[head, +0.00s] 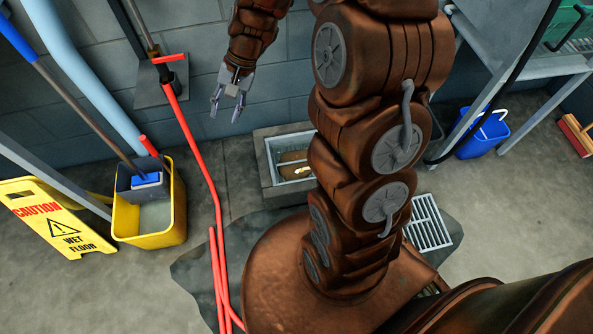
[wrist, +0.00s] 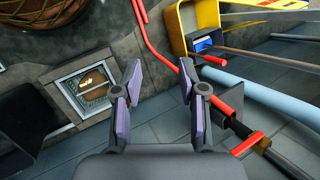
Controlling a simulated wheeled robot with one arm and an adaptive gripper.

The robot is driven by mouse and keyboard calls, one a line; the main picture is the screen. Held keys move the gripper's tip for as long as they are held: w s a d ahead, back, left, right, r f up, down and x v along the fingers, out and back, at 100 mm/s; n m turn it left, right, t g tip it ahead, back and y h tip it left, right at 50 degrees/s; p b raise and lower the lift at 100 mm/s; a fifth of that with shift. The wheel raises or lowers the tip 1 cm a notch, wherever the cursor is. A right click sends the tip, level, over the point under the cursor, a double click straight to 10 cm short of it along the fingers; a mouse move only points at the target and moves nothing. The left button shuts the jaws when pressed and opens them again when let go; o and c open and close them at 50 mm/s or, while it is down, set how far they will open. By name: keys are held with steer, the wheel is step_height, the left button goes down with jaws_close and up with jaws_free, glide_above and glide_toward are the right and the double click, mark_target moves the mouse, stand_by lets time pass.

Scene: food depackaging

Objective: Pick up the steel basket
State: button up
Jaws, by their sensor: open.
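The steel basket (head: 284,176) appears to sit down inside a square floor pit (head: 263,165) near the back wall, with brown matter and a small pale piece in it. My arm hides part of the pit's right side in the head view. In the wrist view the basket (wrist: 97,93) is to the left of my fingers. My gripper (head: 225,115) is open and empty, above and left of the pit in the head view. Both spread fingers show in the wrist view (wrist: 160,68), touching nothing.
A slotted grate (head: 428,222) lies on the wet floor right of my arm. A red hose (head: 216,220) runs up the wall at left. A yellow mop bucket (head: 150,230) and caution sign (head: 58,222) stand further left. A blue bucket (head: 483,132) is under the steel table (head: 535,75).

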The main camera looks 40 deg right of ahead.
steer(key=w+d+f+m+t+b, duration=0.1)
steer(key=w+d+f+m+b, duration=0.25)
steer(key=f, duration=0.55)
steer(key=w+d+f+m+t+b, duration=0.1)
steer(key=w+d+f+m+b, duration=0.15)
steer(key=w+d+f, duration=0.45)
steer(key=w+d+f+m+t+b, duration=0.1)
steer(key=w+d+f+m+b, duration=0.15)
steer(key=f, duration=0.85)
steer(key=s+d+f+m+h+b, duration=0.1)
steer(key=s+d+f+m+b, duration=0.3)
steer(key=f, duration=0.6)
steer(key=w+d+f+b, duration=0.1)
steer(key=d+f+b, duration=0.1)
steer(key=d+f, duration=0.65)
steer(key=s+d+f+m+h+b, duration=0.1)
steer(key=s+d+f+m+b, duration=0.2)
steer(key=f, duration=0.9)
steer(key=shift+t, duration=0.4)
steer(key=x, duration=0.2)
steer(key=b+x, duration=0.1)
steer(key=x, duration=0.1)
steer(key=d+b+x, duration=0.1)
steer(key=x, duration=0.1)
steer(key=shift+w+f, duration=0.15)
steer(key=shift+w, duration=0.15)
steer(key=shift+w+a+f+b, duration=0.2)
steer(key=shift+w+f+b, duration=0.1)
steer(key=shift+f, duration=0.3)
